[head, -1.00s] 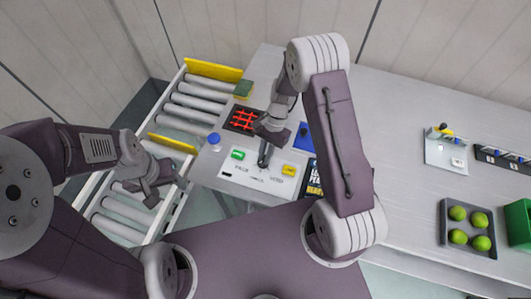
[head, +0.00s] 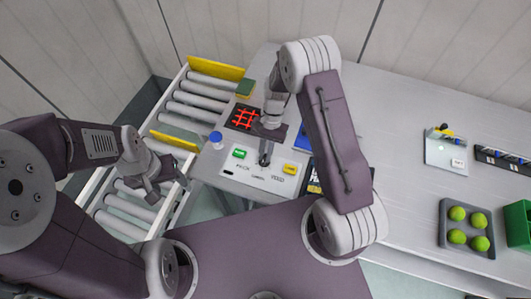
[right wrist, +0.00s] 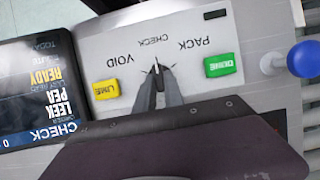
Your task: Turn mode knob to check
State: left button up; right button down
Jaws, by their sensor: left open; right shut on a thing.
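The light control panel (head: 258,179) carries printed PACK, CHECK and VOID labels, which read clearly in the right wrist view (right wrist: 200,80). My right gripper (head: 265,158) is shut on the mode knob at the panel's middle, its fingers pointing down. In the right wrist view the knob (right wrist: 156,66) is mostly hidden; a thin pale part shows between the fingertips, in line with the CHECK label. A dark screen (right wrist: 38,90) beside the panel shows the word CHECK. My left gripper (head: 155,185) is open and empty, above the rollers at the left.
A green button (head: 239,154) and a yellow button (head: 290,169) flank the knob. A blue round knob (head: 216,137) stands at the panel's left. A red grid (head: 243,117) and a green-yellow sponge (head: 245,88) lie behind. A tray of green balls (head: 449,240) is far right.

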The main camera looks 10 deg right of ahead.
jog(key=c, duration=1.4)
grip_release()
jog(key=shift+s+a, duration=0.1)
jog(key=shift+c, duration=0.2)
jog(key=b+v, duration=0.1)
jog(key=v, duration=0.8)
jog(key=shift+r, duration=0.15)
